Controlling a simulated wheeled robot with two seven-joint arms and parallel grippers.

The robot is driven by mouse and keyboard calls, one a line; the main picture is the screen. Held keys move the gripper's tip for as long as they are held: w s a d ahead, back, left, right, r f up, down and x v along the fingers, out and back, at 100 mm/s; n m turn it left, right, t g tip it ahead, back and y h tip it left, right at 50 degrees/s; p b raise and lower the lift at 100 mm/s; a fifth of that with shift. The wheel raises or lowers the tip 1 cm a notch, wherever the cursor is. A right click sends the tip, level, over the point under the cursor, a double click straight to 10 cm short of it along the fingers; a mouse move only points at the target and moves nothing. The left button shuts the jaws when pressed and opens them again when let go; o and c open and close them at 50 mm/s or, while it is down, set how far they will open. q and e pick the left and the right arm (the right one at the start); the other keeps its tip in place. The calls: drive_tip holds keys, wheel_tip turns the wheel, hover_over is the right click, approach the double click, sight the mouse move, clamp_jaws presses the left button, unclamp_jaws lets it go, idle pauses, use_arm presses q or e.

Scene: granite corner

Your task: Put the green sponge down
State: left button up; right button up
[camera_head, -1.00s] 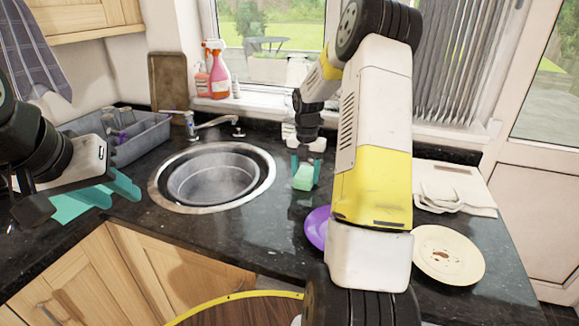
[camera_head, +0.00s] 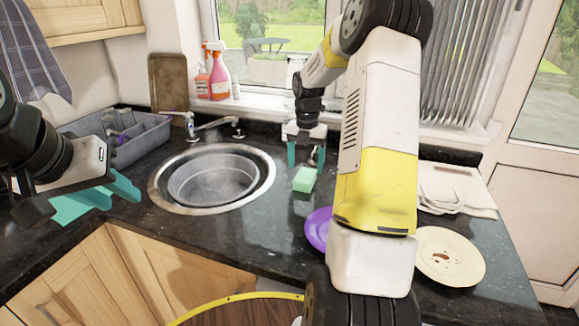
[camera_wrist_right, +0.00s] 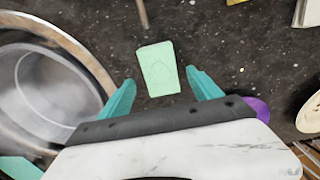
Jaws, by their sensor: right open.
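The green sponge (camera_head: 304,180) lies on the dark counter to the right of the sink. It also shows in the right wrist view (camera_wrist_right: 159,68), ahead of the fingertips and between their lines.
The round sink (camera_head: 262,180) holds a grey basin (camera_head: 215,188). A purple plate (camera_head: 317,228) is partly hidden by my right arm. A grey dish rack (camera_head: 150,140) and spray bottles (camera_head: 219,75) stand at the back left.

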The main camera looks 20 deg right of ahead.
sight(305, 175)
drive_tip(key=s+a+r+m+t, duration=0.1)
drive_tip(key=s+a+r+m, duration=0.15)
drive_tip(key=r, duration=0.45)
drive_tip(key=s+a+r+m, duration=0.2)
drive_tip(key=r+m, duration=0.1)
drive_tip(key=r, duration=0.3)
drive_tip(key=s+a+r+m+t, duration=0.1)
drive_tip(key=s+a+m, duration=0.2)
drive_tip(key=s+m, duration=0.4)
drive_tip(key=s+a+r+m+t+y, duration=0.1)
drive_tip(key=s+a+m, duration=0.3)
drive_tip(key=s+m, duration=0.4)
drive_tip(key=s+a+r+m+t+y, duration=0.1)
drive_tip(key=s+a+r+m+t, duration=0.1)
drive_tip(key=s+m, duration=0.5)
drive_tip(key=shift+s+a+r+t, duration=0.4)
drive_tip(key=shift+s+a+t, duration=0.2)
drive_tip(key=shift+a, duration=0.1)
drive_tip(key=shift+m, duration=0.25)
